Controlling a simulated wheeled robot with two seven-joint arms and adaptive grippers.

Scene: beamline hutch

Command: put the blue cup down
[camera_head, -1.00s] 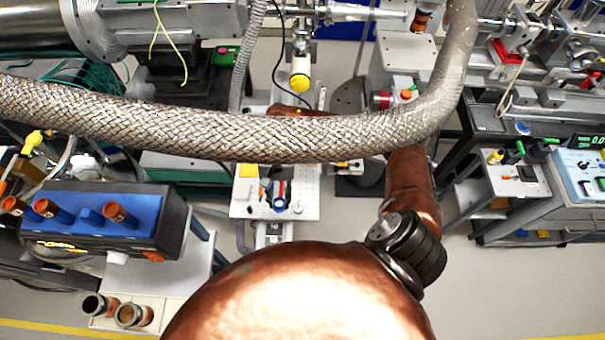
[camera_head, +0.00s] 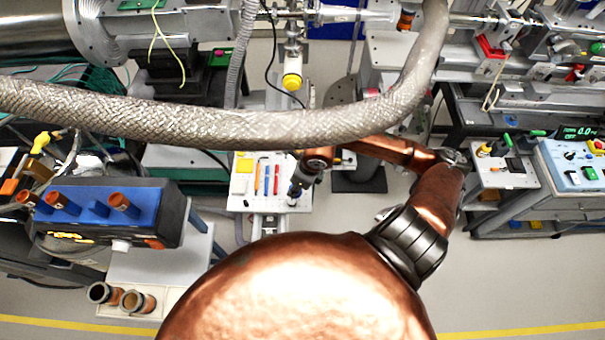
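I cannot make out a blue cup for certain. A small blue round thing (camera_head: 509,121) sits on the dark table edge at the right; it is too small to identify. My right arm comes in from the right and bends back toward the middle. My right gripper (camera_head: 295,192) points down over the right side of a white board (camera_head: 240,204). It is small and dark here, so its fingers and anything between them cannot be told. My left gripper is not in view.
A thick braided hose (camera_head: 200,122) crosses above. A blue rack (camera_head: 95,208) with brown-topped tubes stands left, above a tray with two open cylinders (camera_head: 137,301). An instrument box (camera_head: 575,170) stands right.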

